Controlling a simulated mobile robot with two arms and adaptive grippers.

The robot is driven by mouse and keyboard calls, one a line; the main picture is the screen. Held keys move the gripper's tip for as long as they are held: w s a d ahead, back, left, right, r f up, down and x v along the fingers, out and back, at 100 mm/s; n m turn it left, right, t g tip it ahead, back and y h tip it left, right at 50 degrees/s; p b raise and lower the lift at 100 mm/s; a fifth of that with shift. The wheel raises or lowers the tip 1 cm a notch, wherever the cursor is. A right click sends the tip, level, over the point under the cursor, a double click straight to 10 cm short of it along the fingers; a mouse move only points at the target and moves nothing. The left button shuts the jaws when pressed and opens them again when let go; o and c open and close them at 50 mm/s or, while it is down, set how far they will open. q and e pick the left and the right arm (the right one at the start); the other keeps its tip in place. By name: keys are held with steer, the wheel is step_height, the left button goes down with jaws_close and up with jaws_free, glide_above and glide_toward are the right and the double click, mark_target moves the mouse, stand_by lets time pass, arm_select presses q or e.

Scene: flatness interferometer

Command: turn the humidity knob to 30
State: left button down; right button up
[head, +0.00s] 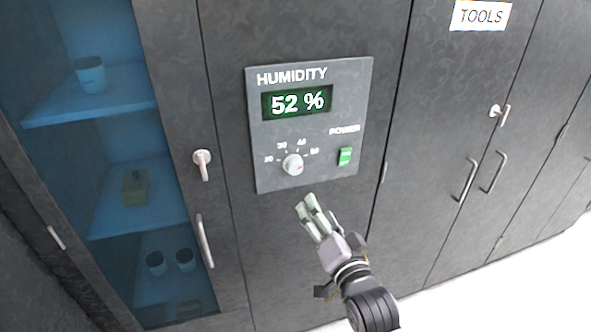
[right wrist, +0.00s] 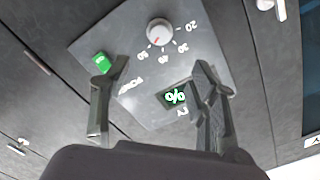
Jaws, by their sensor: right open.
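The humidity panel (head: 265,140) is a grey plate on a dark cabinet front, and its green display (head: 297,102) reads 52 %. The round white humidity knob (head: 292,164) sits below the display, with marks from 20 upward around it. In the right wrist view the knob (right wrist: 160,31) shows upside down with a red pointer line. My right gripper (head: 310,203) is open and empty, just below and right of the knob, apart from it. In the right wrist view its two fingers (right wrist: 160,80) are spread, with the knob beyond them. My left gripper is out of view.
A green power switch (head: 345,156) is right of the knob. A glass-door cabinet (head: 115,130) with cups on shelves stands at left, with a key lock (head: 202,158) and a handle (head: 204,241). A TOOLS cabinet with handles (head: 466,178) is at right.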

mark_target(296, 170)
steer(key=p+x, duration=0.3)
steer(key=x, duration=1.3)
steer(key=shift+w+f, duration=0.1)
steer(key=shift+w, duration=0.15)
steer(key=shift+c, duration=0.4)
steer(key=c, duration=1.1)
